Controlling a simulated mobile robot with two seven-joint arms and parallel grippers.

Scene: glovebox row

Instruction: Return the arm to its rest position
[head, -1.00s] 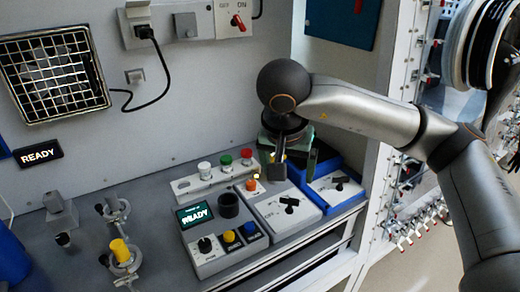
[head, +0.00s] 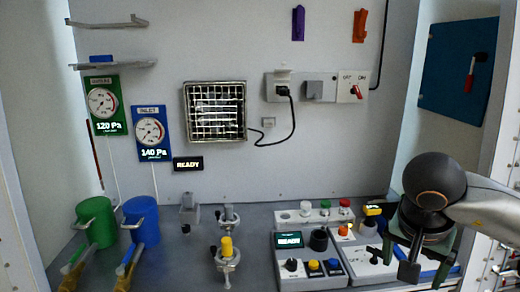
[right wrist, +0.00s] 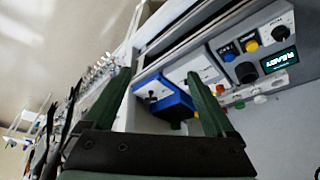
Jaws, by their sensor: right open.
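My right arm comes in from the right in the head view, its wrist bent down. My right gripper (head: 428,262) hangs over the right end of the bench controls, in front of the blue switch box, which it largely hides. In the right wrist view the gripper (right wrist: 160,100) has its two dark green fingers wide apart with nothing between them that it holds. The blue box (right wrist: 165,97) shows beyond and between the fingers. My left gripper is in neither view.
The grey control panel (head: 308,268) with knobs and a READY screen stands left of the gripper. Clamp stands (head: 227,255), a green cylinder (head: 95,220) and a blue cylinder (head: 142,218) stand farther left. A side wall with a blue panel (head: 456,68) is close on the right.

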